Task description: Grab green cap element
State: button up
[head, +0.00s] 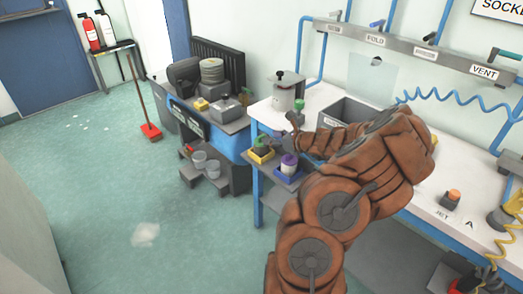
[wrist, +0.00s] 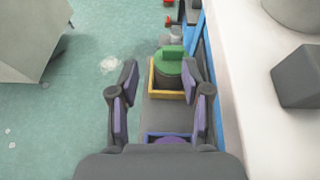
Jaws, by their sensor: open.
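The green cap (wrist: 170,66) is a round green piece with a raised block on top. It sits in a yellow-edged square tray (wrist: 151,78) on a grey shelf. The right finger partly overlaps the tray's right side.
A purple-topped piece (head: 288,161) stands in a blue tray nearer me on the same shelf. The white workbench (head: 433,200) lies to the right, with a grey bin (head: 345,112) and a pot (head: 286,95). Left of the shelf is open floor.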

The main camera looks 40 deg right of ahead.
aim_at(262, 137)
jog(key=shift+m, duration=0.4)
jog(key=shift+w+d+f+p, duration=0.25)
jog(key=shift+w+f, duration=0.3)
jog(key=shift+w, duration=0.25)
jog(key=shift+w+d+f+p, duration=0.1)
jog(key=shift+w+d+f, duration=0.2)
jog(key=shift+w+f, duration=0.35)
jog(key=shift+w+d+f+p, duration=0.25)
jog(key=shift+w+f, duration=0.2)
jog(key=shift+w, duration=0.45)
jog(key=shift+x, duration=0.8)
jog(key=shift+c, duration=0.3)
grip_shut()
